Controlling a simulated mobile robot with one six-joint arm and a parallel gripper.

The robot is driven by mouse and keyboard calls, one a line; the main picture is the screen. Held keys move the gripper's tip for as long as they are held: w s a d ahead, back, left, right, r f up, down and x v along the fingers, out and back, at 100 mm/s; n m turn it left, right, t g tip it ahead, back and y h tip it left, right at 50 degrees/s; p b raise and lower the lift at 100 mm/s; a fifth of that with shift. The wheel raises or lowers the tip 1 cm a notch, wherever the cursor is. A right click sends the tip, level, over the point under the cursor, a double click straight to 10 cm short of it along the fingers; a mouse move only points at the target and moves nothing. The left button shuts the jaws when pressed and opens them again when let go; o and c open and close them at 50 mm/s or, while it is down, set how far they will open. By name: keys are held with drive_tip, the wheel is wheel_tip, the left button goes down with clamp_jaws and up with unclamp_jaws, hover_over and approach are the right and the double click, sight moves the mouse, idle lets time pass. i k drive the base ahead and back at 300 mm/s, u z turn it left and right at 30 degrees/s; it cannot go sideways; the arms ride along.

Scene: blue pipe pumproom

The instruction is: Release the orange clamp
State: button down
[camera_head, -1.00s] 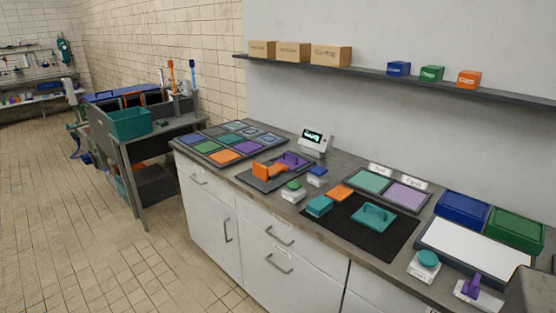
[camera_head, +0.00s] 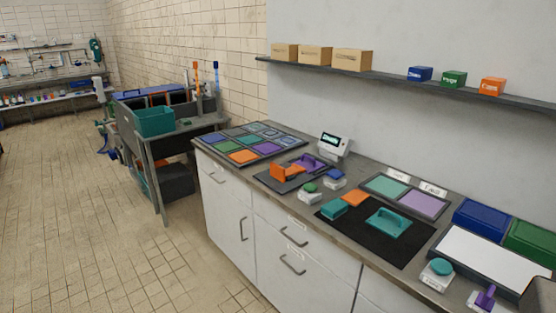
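The orange clamp (camera_head: 286,173) stands on a dark grey base plate (camera_head: 267,181) on the counter. A purple handle-like piece (camera_head: 309,161) sits beside it on the right of the same plate. The clamp's fine parts are too small to tell whether it is closed. My gripper is not clearly seen; a grey-brown shape at the bottom right corner may be part of my arm. Nothing is touching the clamp.
Left of the clamp lies a tray of coloured squares (camera_head: 241,156). Green (camera_head: 309,188) and blue (camera_head: 335,175) buttons, a small display (camera_head: 334,141) and a black mat (camera_head: 406,249) are near. A shelf (camera_head: 390,79) hangs above. The floor (camera_head: 110,230) at left is clear.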

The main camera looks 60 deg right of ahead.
sight(278, 172)
drive_tip(key=u, duration=0.05)
drive_tip(key=i, duration=0.9)
drive_tip(key=z, duration=0.05)
